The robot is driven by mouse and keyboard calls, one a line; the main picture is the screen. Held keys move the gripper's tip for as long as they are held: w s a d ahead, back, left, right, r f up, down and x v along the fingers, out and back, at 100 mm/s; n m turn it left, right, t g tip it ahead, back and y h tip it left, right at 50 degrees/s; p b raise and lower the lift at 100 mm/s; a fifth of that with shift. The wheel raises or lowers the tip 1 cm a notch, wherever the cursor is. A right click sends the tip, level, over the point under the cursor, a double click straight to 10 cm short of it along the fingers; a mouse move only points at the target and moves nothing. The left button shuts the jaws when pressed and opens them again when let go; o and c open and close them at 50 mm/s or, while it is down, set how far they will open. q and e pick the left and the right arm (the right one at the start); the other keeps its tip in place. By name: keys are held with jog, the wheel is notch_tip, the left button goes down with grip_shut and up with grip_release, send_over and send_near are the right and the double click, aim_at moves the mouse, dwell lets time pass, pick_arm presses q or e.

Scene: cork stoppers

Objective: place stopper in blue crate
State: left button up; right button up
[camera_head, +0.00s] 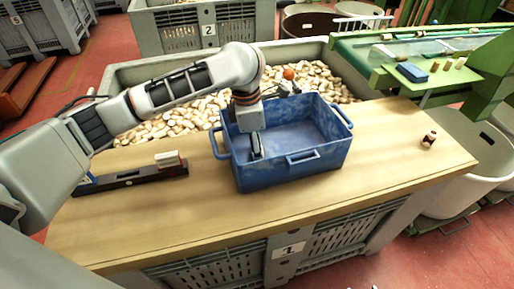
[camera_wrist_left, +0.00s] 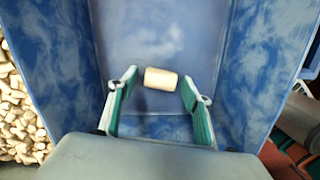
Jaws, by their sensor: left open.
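The blue crate (camera_head: 290,170) stands on the wooden table, its handles at the sides. My left gripper (camera_head: 256,146) reaches down inside the left part of the crate. In the left wrist view its two fingers (camera_wrist_left: 160,97) are spread wide. A pale cork stopper (camera_wrist_left: 161,78) shows between and just beyond the fingertips, apart from both, against the blue crate interior (camera_wrist_left: 160,40). Whether it rests on the crate floor I cannot tell. In the head view the stopper is hidden by the gripper or crate. My right gripper is in neither view.
A black level-like bar (camera_head: 130,180) with a pale block (camera_head: 167,158) lies left on the table (camera_head: 210,215). A small dark brown item (camera_head: 429,139) stands at the right. Behind is a grey bin full of corks (camera_head: 190,117); a green conveyor (camera_head: 420,50) is back right.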

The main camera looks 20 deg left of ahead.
pick_arm(q)
jog(key=r, duration=0.1)
jog(key=r+p, duration=0.1)
jog(key=r, duration=0.3)
jog(key=shift+a, duration=0.3)
notch_tip(320, 180, up, 7)
jog(key=p, duration=0.2)
jog(key=shift+s+a, duration=0.3)
jog(key=shift+a, duration=0.1)
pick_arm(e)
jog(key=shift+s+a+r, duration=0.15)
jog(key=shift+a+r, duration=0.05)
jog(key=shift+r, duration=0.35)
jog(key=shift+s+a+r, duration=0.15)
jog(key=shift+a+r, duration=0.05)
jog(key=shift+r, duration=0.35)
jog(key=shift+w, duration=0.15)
